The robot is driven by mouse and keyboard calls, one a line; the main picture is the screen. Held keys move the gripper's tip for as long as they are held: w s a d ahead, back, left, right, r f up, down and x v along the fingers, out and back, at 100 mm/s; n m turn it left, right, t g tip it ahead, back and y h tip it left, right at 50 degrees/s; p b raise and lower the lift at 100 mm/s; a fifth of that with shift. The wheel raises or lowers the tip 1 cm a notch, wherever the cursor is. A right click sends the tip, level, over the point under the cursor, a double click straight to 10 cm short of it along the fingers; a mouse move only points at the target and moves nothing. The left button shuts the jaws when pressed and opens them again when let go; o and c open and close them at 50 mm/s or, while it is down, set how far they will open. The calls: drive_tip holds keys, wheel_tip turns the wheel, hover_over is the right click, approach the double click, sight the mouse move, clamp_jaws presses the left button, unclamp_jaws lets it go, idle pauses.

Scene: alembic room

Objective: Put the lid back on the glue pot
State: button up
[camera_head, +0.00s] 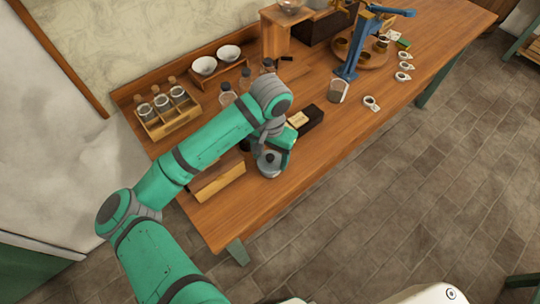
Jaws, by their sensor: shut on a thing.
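My gripper (273,151) is at the end of the teal arm, low over the near left part of the workbench. It is shut on what looks like the lid (269,157), a small dark-knobbed piece at its fingertips. A round grey glue pot (269,171) stands on the bench directly beneath it. The gripper and wrist hide part of both. From this angle I cannot tell whether the lid touches the pot's rim or is just above it.
A wooden box (217,180) lies left of the pot, and a dark box (305,119) is behind it. A jar rack (166,113), white bowls (204,65) and a blue press (352,50) stand farther back. The bench (325,155) is clear to the pot's right.

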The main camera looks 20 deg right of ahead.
idle(0.3)
drive_tip(key=o, duration=1.5)
drive_tip(key=shift+r, duration=3.45)
drive_tip(key=shift+c, duration=0.5)
clamp_jaws()
drive_tip(key=shift+f, duration=2.05)
